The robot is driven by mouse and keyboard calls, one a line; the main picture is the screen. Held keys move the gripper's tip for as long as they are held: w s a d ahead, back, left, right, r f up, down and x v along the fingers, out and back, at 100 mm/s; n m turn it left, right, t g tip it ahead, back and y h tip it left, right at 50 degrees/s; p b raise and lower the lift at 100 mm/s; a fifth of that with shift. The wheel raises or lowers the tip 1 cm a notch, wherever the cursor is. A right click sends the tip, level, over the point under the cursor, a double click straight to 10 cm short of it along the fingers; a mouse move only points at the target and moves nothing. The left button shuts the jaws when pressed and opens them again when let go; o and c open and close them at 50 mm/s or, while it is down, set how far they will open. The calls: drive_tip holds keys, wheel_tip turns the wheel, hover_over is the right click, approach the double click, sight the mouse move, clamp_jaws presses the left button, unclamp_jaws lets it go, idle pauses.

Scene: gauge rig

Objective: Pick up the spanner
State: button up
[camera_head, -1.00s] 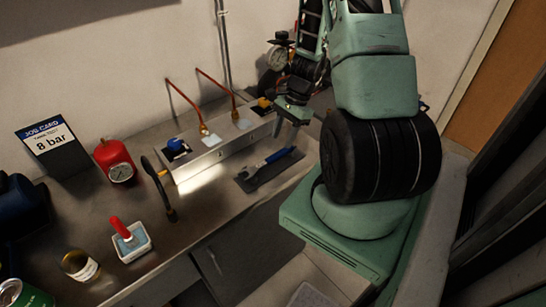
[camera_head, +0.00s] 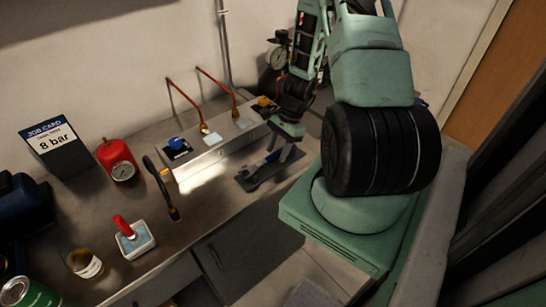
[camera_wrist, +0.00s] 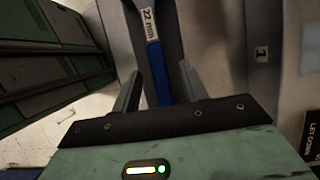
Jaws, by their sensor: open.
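The spanner (camera_head: 273,157) has a blue handle and lies on a dark mat (camera_head: 254,182) near the bench's front edge. In the wrist view the spanner (camera_wrist: 157,66) shows a blue handle and a grey part marked "22 mm". My gripper (camera_head: 284,147) is above the spanner and hides part of it in the head view. In the wrist view my gripper (camera_wrist: 160,82) is open, with one finger on each side of the blue handle. I cannot tell how far above the handle the fingertips are.
A metal manifold (camera_head: 215,148) with a blue knob and copper pipes stands behind the mat.

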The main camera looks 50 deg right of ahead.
drive_tip(key=shift+f, duration=0.25)
idle(0.3)
clamp_jaws()
drive_tip(key=shift+r, duration=0.2)
